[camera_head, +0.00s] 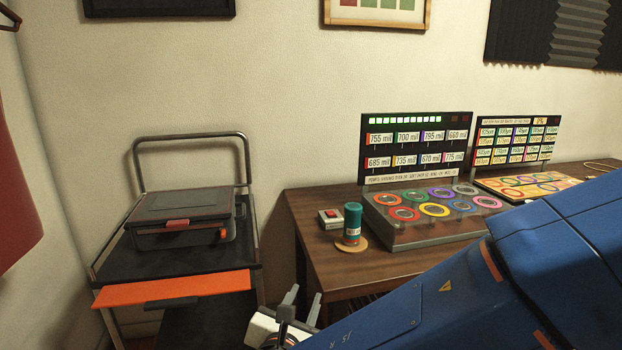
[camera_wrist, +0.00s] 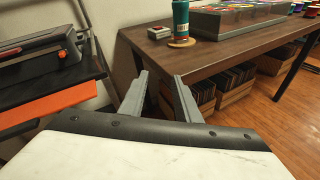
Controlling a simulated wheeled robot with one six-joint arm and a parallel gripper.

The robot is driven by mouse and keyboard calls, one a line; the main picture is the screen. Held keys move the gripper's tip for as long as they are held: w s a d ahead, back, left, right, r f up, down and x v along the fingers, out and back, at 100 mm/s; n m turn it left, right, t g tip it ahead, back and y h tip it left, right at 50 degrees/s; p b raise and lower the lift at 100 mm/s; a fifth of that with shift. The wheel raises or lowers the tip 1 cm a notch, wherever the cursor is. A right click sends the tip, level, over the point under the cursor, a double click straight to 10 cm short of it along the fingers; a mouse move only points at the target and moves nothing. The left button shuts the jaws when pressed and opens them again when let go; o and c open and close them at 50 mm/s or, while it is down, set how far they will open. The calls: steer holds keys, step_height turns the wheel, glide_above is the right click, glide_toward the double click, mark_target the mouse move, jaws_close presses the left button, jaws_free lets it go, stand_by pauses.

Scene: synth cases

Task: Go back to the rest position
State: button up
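My gripper (camera_head: 303,298) is at the bottom of the head view, in front of the table and just right of the cart. In the wrist view its two grey fingers (camera_wrist: 161,76) stand apart with nothing between them, so it is open and empty. The table's front edge lies beyond the fingertips. My blue arm comes in from the lower right of the head view and hides part of the table.
A wooden table (camera_head: 330,262) carries a teal cylinder (camera_head: 352,224) on a round coaster, a red-button box (camera_head: 331,219) and ring panels (camera_head: 432,207). A cart (camera_head: 247,283) with an orange edge holds a closed dark case (camera_head: 183,205). Crates (camera_wrist: 237,89) stand under the table.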

steer(key=d+f+m+g+h, duration=0.15)
steer(key=d+m+g, duration=0.35)
steer(key=d, duration=0.6)
steer(key=d+f+m+g+h, duration=0.1)
steer(key=d+m+g+h, duration=0.15)
steer(key=d+m, duration=0.6)
steer(key=s+d+m+g+y, duration=0.3)
steer(key=s+d+m+y, duration=0.4)
steer(key=s+d+m, duration=0.4)
steer(key=s+m, duration=0.2)
steer(key=m, duration=0.4)
steer(key=shift+f, duration=0.1)
stand_by(1.2)
